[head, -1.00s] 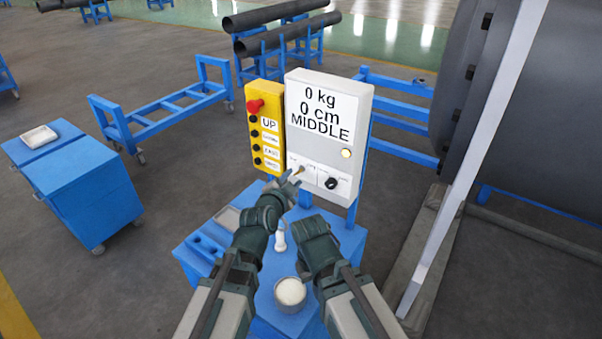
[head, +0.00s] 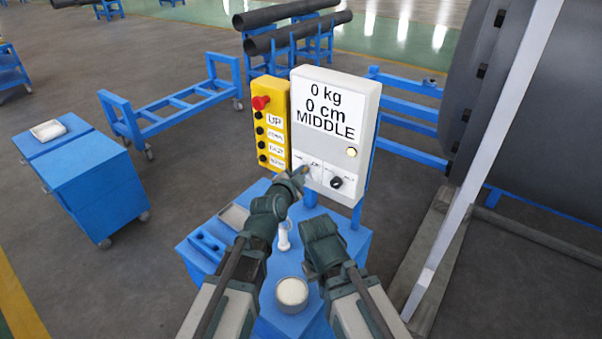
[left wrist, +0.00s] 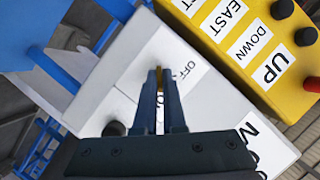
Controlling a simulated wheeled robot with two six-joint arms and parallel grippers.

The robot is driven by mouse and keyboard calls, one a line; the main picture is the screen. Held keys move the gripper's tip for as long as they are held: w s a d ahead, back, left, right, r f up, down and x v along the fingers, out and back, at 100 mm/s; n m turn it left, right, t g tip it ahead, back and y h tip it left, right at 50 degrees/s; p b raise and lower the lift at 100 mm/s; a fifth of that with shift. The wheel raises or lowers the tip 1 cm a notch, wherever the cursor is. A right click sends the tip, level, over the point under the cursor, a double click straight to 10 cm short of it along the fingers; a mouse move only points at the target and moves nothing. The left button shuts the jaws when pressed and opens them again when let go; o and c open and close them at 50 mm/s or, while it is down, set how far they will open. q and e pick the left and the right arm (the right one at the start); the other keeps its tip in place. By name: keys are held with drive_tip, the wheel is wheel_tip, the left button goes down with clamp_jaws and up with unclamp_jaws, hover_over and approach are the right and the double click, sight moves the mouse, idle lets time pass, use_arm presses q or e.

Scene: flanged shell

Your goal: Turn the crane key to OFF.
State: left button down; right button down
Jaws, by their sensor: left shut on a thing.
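The grey-white control box (head: 366,128) stands upright with a display reading 0 kg, 0 cm, MIDDLE. The small brass key sits low on its front, left of a black knob (head: 336,183). My left gripper (head: 304,171) reaches the box front and is shut on the key. In the left wrist view the key (left wrist: 160,101) shows as a thin brass strip between the fingers (left wrist: 159,80). An OFF label (left wrist: 184,72) lies beside the fingers; another label is partly hidden behind them. My right gripper (head: 322,240) hangs lower right; its fingertips are hidden.
A yellow button box (head: 269,122) with a red button adjoins the control box on the left. A blue table (head: 352,240) below holds a round cup (head: 291,292), a white bottle-like part (head: 284,238) and a tray (head: 233,216). A pale slanted beam (head: 480,170) stands at right.

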idle(0.4)
use_arm(q)
drive_tip(key=shift+w+a+f+n+g+h, duration=0.1)
drive_tip(key=shift+n+g+h, duration=0.85)
drive_tip(key=shift+n, duration=1.1)
drive_tip(key=shift+a+r+n+g+h, duration=0.15)
drive_tip(key=shift+n+g+h, duration=0.5)
drive_tip(key=shift+n+h, duration=1)
drive_tip(key=shift+w+a+f+n+g+h, duration=0.15)
drive_tip(key=shift+n+g+h, duration=0.6)
drive_tip(key=shift+n, duration=1.65)
drive_tip(key=shift+s, duration=0.1)
drive_tip(key=c, duration=1)
unclamp_jaws()
